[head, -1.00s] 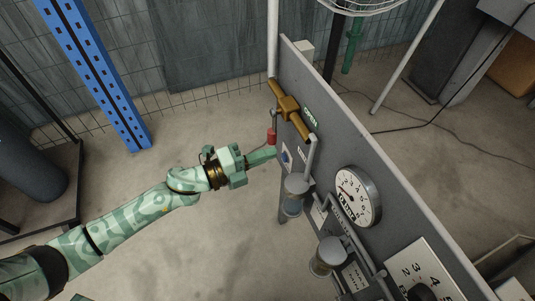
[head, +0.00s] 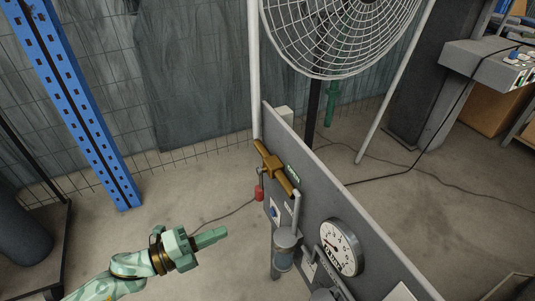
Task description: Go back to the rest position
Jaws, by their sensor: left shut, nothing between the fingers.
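My left gripper (head: 212,237) shows in the head view at the lower left, over the bare floor. Its green fingers are shut with nothing between them, and they point right toward the grey panel (head: 330,208). A gap of floor shows between the fingertips and the panel. My right gripper is not in view.
A blue perforated post (head: 77,110) rises at the left. Floor between is free.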

